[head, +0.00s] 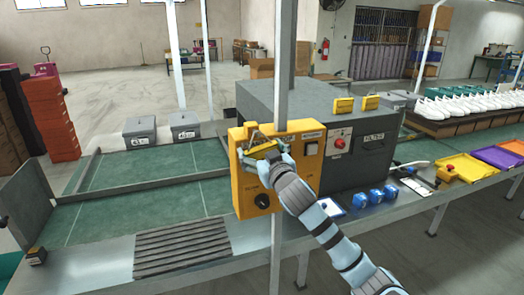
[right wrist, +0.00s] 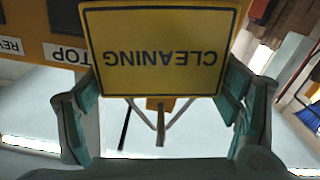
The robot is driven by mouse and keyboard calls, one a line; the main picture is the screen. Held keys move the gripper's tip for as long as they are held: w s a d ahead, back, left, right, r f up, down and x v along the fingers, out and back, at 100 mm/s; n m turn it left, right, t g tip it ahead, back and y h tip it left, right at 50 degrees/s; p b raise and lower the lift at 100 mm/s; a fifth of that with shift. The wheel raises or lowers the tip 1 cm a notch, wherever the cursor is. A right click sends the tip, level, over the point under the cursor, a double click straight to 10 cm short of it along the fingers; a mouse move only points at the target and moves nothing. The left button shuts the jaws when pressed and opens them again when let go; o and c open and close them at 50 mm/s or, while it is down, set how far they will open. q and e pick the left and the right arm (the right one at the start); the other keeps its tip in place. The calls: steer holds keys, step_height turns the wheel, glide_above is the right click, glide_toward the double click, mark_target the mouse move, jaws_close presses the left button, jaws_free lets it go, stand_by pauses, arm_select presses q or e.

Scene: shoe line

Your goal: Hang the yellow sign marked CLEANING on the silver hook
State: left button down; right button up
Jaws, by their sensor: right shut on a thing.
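The yellow CLEANING sign (right wrist: 160,48) fills the upper middle of the right wrist view, its black lettering upside down there. It shows small in the head view (head: 262,151), tilted in front of the yellow control box (head: 308,160). My right gripper (head: 277,152) is shut on the sign, with a finger at each side of it in the right wrist view (right wrist: 163,100). Grey metal at the box front, just above the sign (head: 254,138), seems to be the silver hook, partly hidden. I cannot tell whether sign and hook touch. My left gripper is not in view.
A grey upright post (head: 283,70) stands directly by the control box. A dark grey machine (head: 357,160) with a red button is to its right. Two small yellow signs (head: 343,105) (head: 370,102) sit on the machine top. Blue round parts (head: 375,196) lie on the bench.

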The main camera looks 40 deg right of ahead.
stand_by(0.3)
steer(key=o, duration=1.1)
